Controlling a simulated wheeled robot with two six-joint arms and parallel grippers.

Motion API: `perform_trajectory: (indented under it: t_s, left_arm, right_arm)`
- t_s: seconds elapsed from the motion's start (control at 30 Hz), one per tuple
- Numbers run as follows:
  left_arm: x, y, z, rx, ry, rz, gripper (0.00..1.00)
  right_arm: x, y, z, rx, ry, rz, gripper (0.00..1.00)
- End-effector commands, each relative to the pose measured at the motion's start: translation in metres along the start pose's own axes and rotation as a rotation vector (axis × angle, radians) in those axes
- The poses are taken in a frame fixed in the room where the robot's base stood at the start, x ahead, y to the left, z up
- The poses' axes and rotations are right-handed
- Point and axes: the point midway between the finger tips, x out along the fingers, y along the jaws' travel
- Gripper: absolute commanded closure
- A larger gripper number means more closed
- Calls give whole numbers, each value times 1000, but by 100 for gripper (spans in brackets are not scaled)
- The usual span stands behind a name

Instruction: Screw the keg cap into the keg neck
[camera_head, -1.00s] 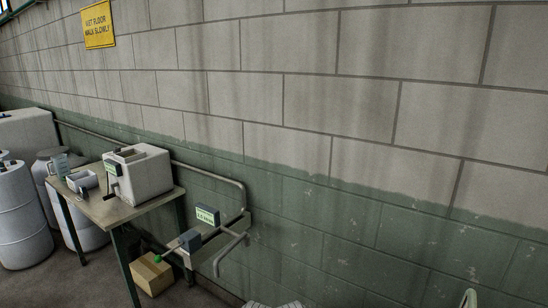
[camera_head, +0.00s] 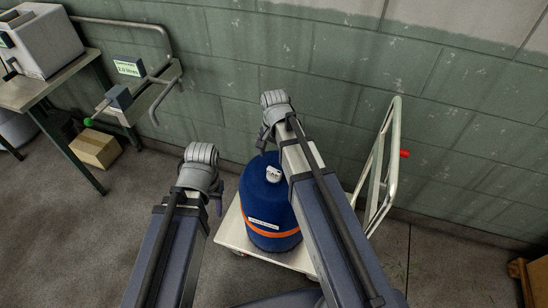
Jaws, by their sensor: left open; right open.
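A blue keg (camera_head: 262,190) with an orange band and a small white label stands upright on a cart. A small white piece (camera_head: 273,174) sits at the keg's top; I cannot tell whether it is the neck or the cap. My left gripper (camera_head: 214,202) is open beside the keg on its left, its fingers mostly hidden by the wrist. My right gripper (camera_head: 264,140) is open above and behind the keg's top, and its arm covers the keg's right part. Both grippers look empty. I cannot make out a separate cap.
The cart (camera_head: 232,232) has a pale deck and an upright handle (camera_head: 393,165) with a red grip at the right. A table (camera_head: 40,85) with a white machine stands at the left, a cardboard box (camera_head: 95,148) by its leg. A block wall closes the back.

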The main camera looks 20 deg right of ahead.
Motion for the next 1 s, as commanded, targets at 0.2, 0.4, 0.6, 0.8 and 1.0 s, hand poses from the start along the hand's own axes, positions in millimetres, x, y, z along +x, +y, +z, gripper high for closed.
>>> perform_trajectory:
  t_s: [0.2,0.4,0.6,0.8,1.0]
  left_arm:
    - [5,0,0,0,0,0,50]
    - [22,2,-1,0,0,0,50]
    - [48,5,-3,1,0,0,50]
    - [71,7,-4,1,0,0,50]
    - [78,8,-5,1,0,0,50]
  right_arm:
    - [5,0,1,-2,0,0,0]
    - [22,0,1,-4,0,0,0]
    - [48,0,1,-5,0,0,0]
    - [72,0,1,-5,0,0,0]
    - [79,0,1,-5,0,0,0]
